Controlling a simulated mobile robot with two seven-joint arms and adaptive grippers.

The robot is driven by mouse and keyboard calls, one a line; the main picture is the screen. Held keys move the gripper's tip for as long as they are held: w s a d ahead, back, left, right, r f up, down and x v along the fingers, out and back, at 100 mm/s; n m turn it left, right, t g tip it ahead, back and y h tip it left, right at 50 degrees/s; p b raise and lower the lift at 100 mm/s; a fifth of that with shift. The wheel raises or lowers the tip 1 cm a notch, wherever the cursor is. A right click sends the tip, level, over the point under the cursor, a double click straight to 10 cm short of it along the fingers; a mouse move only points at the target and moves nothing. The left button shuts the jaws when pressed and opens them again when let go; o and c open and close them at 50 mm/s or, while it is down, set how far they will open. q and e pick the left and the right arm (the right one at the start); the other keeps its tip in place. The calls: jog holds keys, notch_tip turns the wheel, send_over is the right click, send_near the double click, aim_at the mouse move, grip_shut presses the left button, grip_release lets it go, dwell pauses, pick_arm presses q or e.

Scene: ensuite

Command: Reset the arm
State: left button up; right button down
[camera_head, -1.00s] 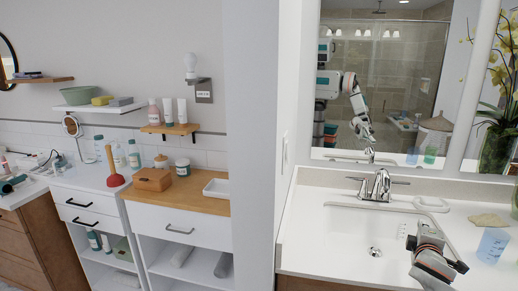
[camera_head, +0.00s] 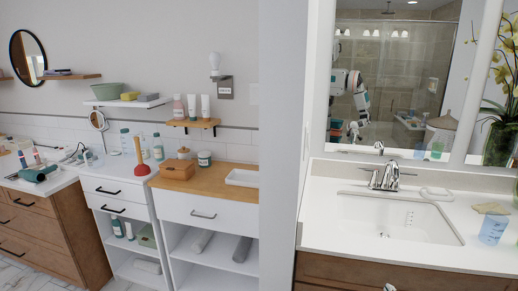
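My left gripper is not in view. Only a small grey sliver of my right arm or gripper (camera_head: 389,287) shows at the bottom edge, in front of the vanity. Whether it is open or shut does not show. The mirror (camera_head: 400,40) reflects my body and a folded arm, too small to read the fingers. The white sink basin (camera_head: 385,222) is clear of my arm, with the chrome faucet (camera_head: 386,178) behind it.
A blue cup (camera_head: 493,229) and a tan cloth (camera_head: 490,208) lie on the counter (camera_head: 330,236) at right. A narrow wall (camera_head: 282,130) separates the vanity from the drawer units. A red plunger (camera_head: 140,168) stands on the white cabinet (camera_head: 120,187).

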jog(key=s+a+f+m+y, duration=0.2)
jog(key=s+a+f, duration=0.2)
jog(key=s+a, duration=0.3)
jog(key=s+a+f+m+g+y, duration=0.1)
jog(key=s+a+f, duration=0.4)
jog(key=s, duration=0.5)
jog(key=s+a+f+m+g+y, duration=0.1)
jog(key=s+a+f+m+y, duration=0.2)
jog(key=s+a, duration=0.5)
jog(key=shift+s+a+f, duration=0.15)
jog(key=shift+a+f, duration=0.55)
jog(key=shift+a, duration=0.1)
